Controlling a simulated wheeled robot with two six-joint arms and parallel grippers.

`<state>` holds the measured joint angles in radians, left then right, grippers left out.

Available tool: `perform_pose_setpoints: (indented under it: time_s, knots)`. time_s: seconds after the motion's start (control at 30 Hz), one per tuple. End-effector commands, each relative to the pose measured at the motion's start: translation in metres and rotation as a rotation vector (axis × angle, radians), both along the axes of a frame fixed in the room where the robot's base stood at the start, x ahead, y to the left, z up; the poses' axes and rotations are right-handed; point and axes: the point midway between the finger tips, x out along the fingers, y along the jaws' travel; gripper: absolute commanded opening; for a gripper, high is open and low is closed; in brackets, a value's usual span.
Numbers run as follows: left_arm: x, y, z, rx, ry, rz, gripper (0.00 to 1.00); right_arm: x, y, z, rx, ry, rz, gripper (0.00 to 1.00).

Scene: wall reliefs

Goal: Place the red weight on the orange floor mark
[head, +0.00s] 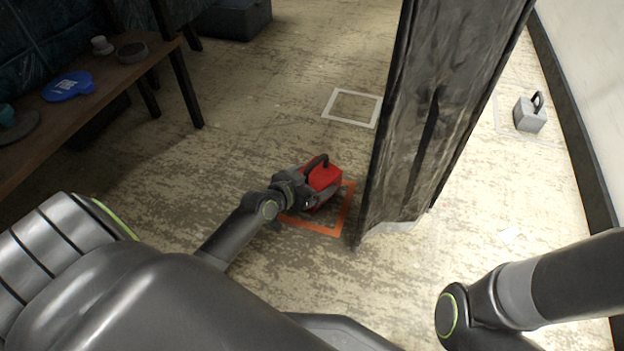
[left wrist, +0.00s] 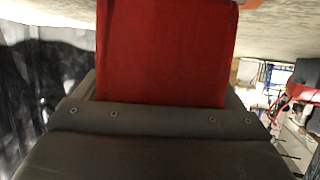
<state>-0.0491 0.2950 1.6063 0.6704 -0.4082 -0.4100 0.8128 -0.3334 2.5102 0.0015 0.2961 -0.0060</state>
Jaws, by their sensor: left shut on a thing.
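The red weight (head: 325,176) is a red block with a black handle on top. In the head view it is at the orange floor mark (head: 320,231), a square outline on the floor, and covers part of it. I cannot tell whether the weight touches the floor. My left gripper (head: 307,188) is shut on the red weight from its near left side. In the left wrist view the red weight (left wrist: 165,50) fills the upper middle, above the dark gripper body. My right arm shows at the lower right of the head view, but its gripper is out of view.
A dark rough pillar (head: 435,110) stands just right of the orange mark. A white floor mark (head: 352,107) lies behind it, empty. A grey weight (head: 530,114) stands by the right wall. A wooden bench (head: 100,85) with several items is at the left.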

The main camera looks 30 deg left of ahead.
Motion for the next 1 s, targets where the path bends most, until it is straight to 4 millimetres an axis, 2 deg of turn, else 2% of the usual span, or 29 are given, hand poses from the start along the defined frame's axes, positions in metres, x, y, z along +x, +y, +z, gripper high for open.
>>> perform_pose_setpoints:
  time_s: [0.07, 0.4, 0.87, 0.9, 0.93, 1.0]
  knots:
    - [0.002, -0.001, 0.001, -0.001, -0.011, 0.0, 0.29, 0.0, 0.0, -0.003, 0.0, -0.001, 0.001, 0.43]
    - [0.002, -0.001, -0.031, -0.001, -0.011, 0.0, 0.29, -0.001, 0.0, -0.031, 0.0, -0.006, 0.004, 0.43]
    - [0.002, -0.001, -0.035, -0.001, -0.01, 0.0, 0.29, -0.001, -0.001, -0.031, 0.001, -0.006, 0.004, 0.43]
    - [0.0, 0.0, -0.038, -0.001, -0.001, -0.001, 0.96, -0.001, 0.0, -0.032, 0.001, -0.006, 0.004, 0.43]
    - [0.0, 0.0, -0.038, -0.001, -0.001, -0.001, 1.0, -0.001, 0.0, -0.032, 0.001, -0.006, 0.004, 0.43]
    - [0.0, 0.0, -0.038, -0.001, -0.001, -0.001, 1.0, -0.001, 0.0, -0.032, 0.001, -0.006, 0.004, 0.43]
